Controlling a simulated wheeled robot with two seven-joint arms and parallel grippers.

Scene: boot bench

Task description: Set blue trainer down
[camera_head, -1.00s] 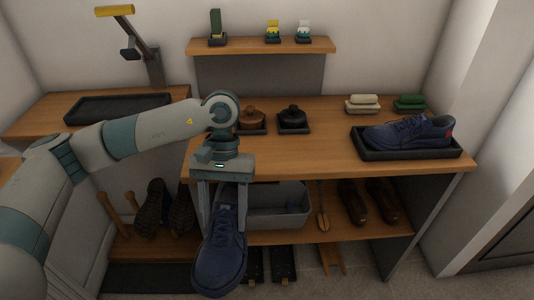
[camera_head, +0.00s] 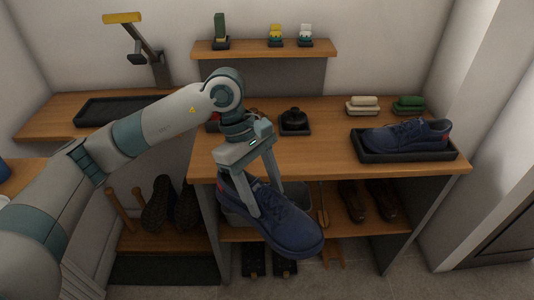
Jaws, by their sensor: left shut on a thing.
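My left gripper (camera_head: 263,196) is shut on a blue trainer (camera_head: 283,225). It holds the trainer in the air in front of the bench (camera_head: 322,160), below the level of its top, with the toe pointing down to the right. A second blue trainer (camera_head: 405,136) lies in a black tray (camera_head: 369,157) on the right of the bench top. The held trainer hides part of the lower shelf and the grey bin there. My right gripper is not in view.
An empty black tray (camera_head: 112,112) lies on the left counter under a lamp (camera_head: 140,45). Brown shoes (camera_head: 351,200) are on the lower shelf. The bench top's middle is clear.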

